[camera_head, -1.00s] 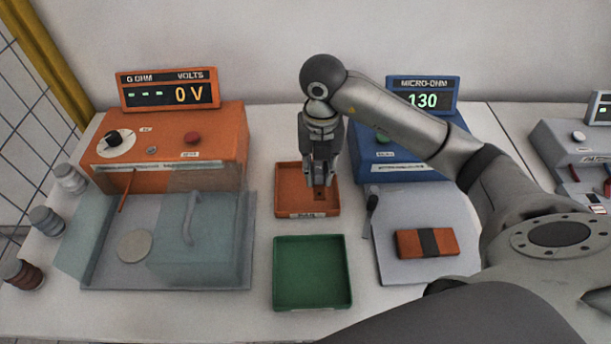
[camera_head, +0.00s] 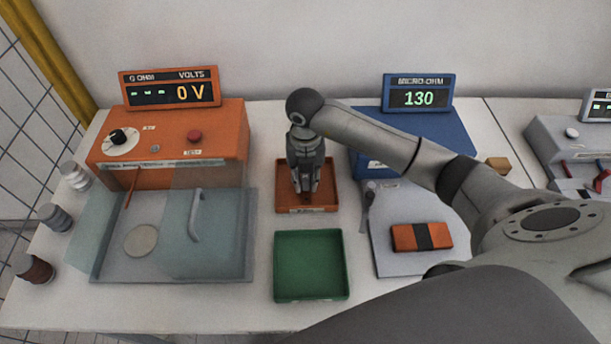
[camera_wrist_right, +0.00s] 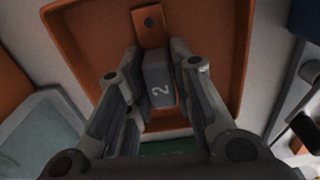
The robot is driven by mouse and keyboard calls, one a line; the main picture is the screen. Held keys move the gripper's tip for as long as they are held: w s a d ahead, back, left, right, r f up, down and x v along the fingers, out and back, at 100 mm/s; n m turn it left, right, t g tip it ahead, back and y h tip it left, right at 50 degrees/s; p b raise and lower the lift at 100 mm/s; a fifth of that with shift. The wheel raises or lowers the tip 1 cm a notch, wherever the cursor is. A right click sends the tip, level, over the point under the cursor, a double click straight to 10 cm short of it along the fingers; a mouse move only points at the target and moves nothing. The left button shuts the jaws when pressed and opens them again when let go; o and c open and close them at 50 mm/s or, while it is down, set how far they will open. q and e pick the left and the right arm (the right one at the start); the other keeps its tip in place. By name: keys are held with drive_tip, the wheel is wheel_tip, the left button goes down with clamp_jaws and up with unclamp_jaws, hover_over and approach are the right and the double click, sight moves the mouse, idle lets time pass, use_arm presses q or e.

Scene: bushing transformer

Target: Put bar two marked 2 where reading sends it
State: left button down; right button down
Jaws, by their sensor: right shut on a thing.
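In the head view my right gripper (camera_head: 306,194) points down into the orange tray (camera_head: 282,200), shut on the bar, which is mostly hidden there. I cannot tell whether the bar touches the tray floor. The micro-ohm display (camera_head: 418,98) reads 130. A green tray (camera_head: 311,265) stands empty in front of the orange one. My left gripper is not in view.
A tan block (camera_head: 497,165) stands right of the blue meter (camera_head: 440,128).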

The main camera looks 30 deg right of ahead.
sight(305, 175)
drive_tip(key=c, duration=1.3)
unclamp_jaws()
drive_tip(key=shift+o, duration=0.2)
drive_tip(key=shift+r, duration=0.45)
wheel_tip(305, 175, up, 10)
drive_tip(key=shift+b, duration=1.2)
drive_tip(key=shift+r, duration=0.65)
